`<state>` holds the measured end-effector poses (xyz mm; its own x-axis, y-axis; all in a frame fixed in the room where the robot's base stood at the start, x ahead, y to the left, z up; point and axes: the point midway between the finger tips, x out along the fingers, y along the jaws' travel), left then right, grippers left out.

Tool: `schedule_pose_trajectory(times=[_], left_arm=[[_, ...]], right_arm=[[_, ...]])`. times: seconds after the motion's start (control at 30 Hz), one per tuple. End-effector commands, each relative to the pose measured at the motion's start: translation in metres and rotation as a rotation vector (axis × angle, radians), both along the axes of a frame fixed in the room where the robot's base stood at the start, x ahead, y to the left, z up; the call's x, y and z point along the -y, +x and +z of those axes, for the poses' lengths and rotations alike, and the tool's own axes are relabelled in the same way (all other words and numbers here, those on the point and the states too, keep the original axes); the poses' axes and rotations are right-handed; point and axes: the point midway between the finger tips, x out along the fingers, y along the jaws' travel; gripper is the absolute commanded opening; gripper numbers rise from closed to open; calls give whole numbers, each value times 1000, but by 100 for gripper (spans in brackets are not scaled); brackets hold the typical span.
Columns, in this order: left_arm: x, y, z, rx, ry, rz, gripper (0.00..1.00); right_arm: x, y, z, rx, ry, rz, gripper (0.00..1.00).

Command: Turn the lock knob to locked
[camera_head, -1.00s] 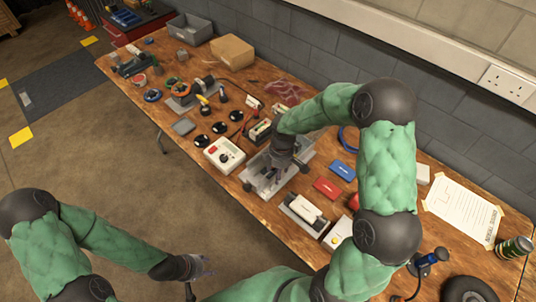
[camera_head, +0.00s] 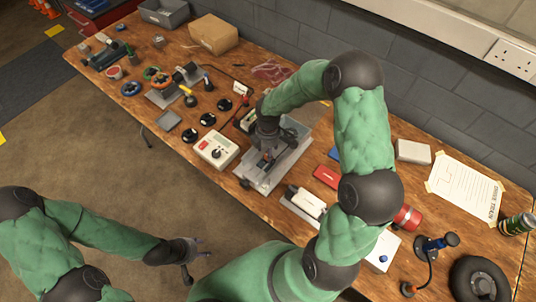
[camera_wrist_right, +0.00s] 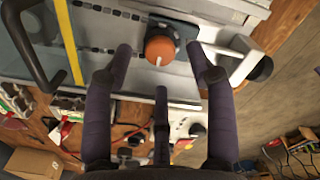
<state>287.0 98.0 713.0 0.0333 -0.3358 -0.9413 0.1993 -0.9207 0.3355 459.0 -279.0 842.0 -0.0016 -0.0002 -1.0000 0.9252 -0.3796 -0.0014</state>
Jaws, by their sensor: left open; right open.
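The lock knob (camera_wrist_right: 160,47) is a round orange-brown knob with a short white mark on a dark square base. It sits on a grey metal fixture (camera_wrist_right: 95,20), and its mark points toward the bottom of the wrist view. My right gripper (camera_wrist_right: 159,58) is open, with its fingers spread to the left, right and below the knob. I cannot tell whether any finger touches it. In the head view my right gripper (camera_head: 265,145) is over the same fixture (camera_head: 265,178) and largely hides the knob. My left gripper (camera_head: 192,248) is open and empty, off the bench's front side.
A black handle (camera_wrist_right: 35,50) and a white latch-like lever (camera_wrist_right: 235,60) flank the knob. On the wooden bench, a white meter box (camera_head: 215,149) stands left of the fixture, and a red block (camera_head: 326,176) lies right. Black discs and a cardboard box (camera_head: 213,33) are further left.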

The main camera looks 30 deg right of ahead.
Motion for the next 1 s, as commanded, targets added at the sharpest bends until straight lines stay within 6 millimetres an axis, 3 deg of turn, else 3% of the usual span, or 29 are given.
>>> schedule_pose_trajectory(times=[0.2, 0.57, 0.8, 1.0], left_arm=[[0, 0, -7, 0, 0, 0, 48], [0, 0, -8, 0, 0, 0, 48], [0, 0, -8, 0, 0, 0, 48], [0, 0, -8, 0, 0, 0, 48]], right_arm=[[0, 0, -24, -1, 0, 1, 56], [0, 0, -27, 1, 1, -1, 56], [0, 0, -27, 1, 1, -1, 0], [0, 0, -27, 1, 1, -6, 0]])
